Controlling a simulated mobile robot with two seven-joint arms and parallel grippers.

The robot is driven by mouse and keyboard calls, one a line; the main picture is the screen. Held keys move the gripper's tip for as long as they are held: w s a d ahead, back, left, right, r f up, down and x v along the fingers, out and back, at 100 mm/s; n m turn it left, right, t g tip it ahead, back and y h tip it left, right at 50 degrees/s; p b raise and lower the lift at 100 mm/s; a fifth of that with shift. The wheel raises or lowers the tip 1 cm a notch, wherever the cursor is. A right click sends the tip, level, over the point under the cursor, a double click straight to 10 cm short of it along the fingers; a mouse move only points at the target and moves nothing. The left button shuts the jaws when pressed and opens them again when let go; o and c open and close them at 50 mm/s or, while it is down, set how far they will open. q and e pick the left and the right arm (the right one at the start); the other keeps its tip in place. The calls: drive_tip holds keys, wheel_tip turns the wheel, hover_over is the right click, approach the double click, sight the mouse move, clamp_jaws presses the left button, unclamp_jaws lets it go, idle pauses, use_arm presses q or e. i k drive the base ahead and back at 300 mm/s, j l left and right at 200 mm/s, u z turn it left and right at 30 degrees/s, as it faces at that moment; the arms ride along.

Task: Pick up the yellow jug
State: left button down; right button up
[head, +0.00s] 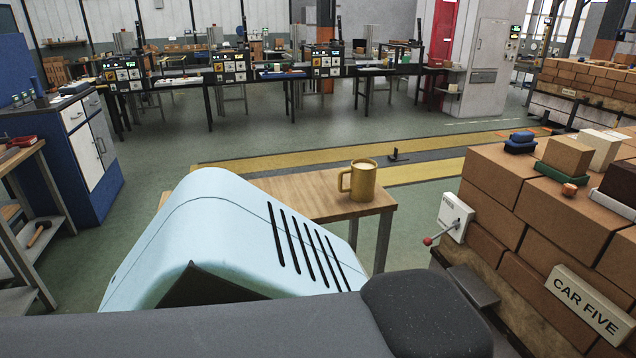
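The yellow jug (363,181) stands upright near the right end of a wooden table (310,197). Its handle points left in the head view and its top is open. Nothing touches it apart from the table top. Neither of my grippers is in view. Large light-blue and dark grey parts fill the lower part of the view and hide the near left part of the table.
A stack of brown blocks (490,190) with a red-knobbed lever box (453,218) and a "CAR FIVE" sign (588,305) stands to the right. A blue cabinet (95,150) and a shelf rack (22,215) are at the left. Open floor lies behind the table.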

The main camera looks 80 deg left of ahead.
sight(363, 171)
drive_tip(key=u, duration=2.2)
drive_tip(key=i+j+z, duration=0.1)
drive_tip(key=z, duration=0.65)
drive_tip(key=i+j+z, duration=0.35)
drive_tip(key=j, duration=0.2)
drive_tip(key=i+j+z, duration=0.15)
drive_tip(key=j, duration=0.15)
drive_tip(key=i+j, duration=0.1)
drive_tip(key=j, duration=0.25)
drive_tip(key=i+j, duration=0.15)
drive_tip(key=j, duration=0.15)
drive_tip(key=i+j+z, duration=0.1)
drive_tip(key=j, duration=0.25)
drive_tip(key=i+j, duration=0.1)
drive_tip(key=j, duration=0.2)
